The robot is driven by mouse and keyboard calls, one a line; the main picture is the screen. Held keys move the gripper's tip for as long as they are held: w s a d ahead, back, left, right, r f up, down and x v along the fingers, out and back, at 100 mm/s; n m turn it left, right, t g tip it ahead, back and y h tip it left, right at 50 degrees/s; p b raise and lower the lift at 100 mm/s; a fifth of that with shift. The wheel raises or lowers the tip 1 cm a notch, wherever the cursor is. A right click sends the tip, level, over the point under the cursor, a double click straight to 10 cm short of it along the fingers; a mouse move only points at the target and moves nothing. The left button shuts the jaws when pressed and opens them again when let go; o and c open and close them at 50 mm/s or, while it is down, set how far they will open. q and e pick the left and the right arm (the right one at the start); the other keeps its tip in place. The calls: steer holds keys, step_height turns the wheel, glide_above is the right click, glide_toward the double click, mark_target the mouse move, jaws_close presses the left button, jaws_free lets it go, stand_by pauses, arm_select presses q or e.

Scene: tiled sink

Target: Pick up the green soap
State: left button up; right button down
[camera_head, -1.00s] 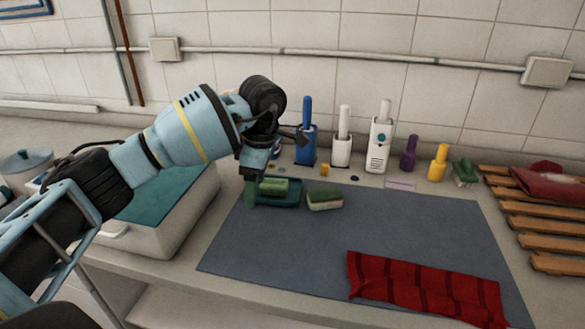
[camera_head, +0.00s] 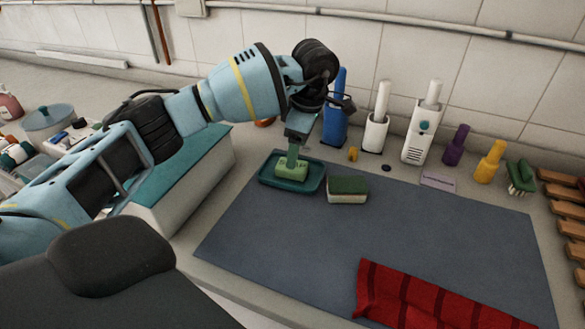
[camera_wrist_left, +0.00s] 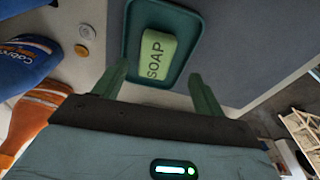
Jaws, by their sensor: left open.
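The green soap (camera_head: 292,170) lies in a dark teal soap dish (camera_head: 268,182) at the back left of the blue-grey mat. My left gripper (camera_head: 293,154) is over the dish, pointing down at the soap. In the left wrist view the soap (camera_wrist_left: 158,55), marked SOAP, rests in the dish (camera_wrist_left: 179,82). The green fingers of my left gripper (camera_wrist_left: 160,88) are spread wide, short of the soap's near end in that picture, with nothing between them. The far finger is hidden in the head view. My right gripper is not in view.
A green-topped sponge (camera_head: 348,190) sits just right of the dish. Blue (camera_head: 334,124) and white (camera_head: 375,132) brush holders stand behind. A teal-lidded white box (camera_head: 190,180) is at the left. A red cloth (camera_head: 430,300) lies at the front; the mat's middle (camera_head: 370,235) is clear.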

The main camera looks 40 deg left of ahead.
arm_select(q)
steer(key=shift+a+f, duration=0.25)
steer(key=shift+f, duration=0.6)
steer(key=shift+a+f, duration=0.2)
steer(key=shift+f, duration=0.6)
steer(key=shift+a+f, duration=0.25)
steer(key=shift+f, duration=0.6)
steer(key=shift+c, duration=0.4)
steer(key=c, duration=1.1)
steer(key=shift+o, duration=0.2)
steer(key=shift+r, duration=0.15)
steer(key=shift+w+r, duration=0.1)
steer(key=shift+r, duration=0.35)
step_height(320, 180, up, 2)
steer(key=shift+r, duration=0.25)
steer(key=s+d, duration=0.3)
steer(key=s, duration=0.1)
steer(key=s+d+r, duration=0.1)
steer(key=s+d, duration=0.1)
steer(key=s, duration=0.3)
steer(key=s+d, duration=0.3)
steer(key=s, duration=0.1)
steer(key=shift+s+d+r, duration=0.15)
steer(key=shift+s+d, duration=0.15)
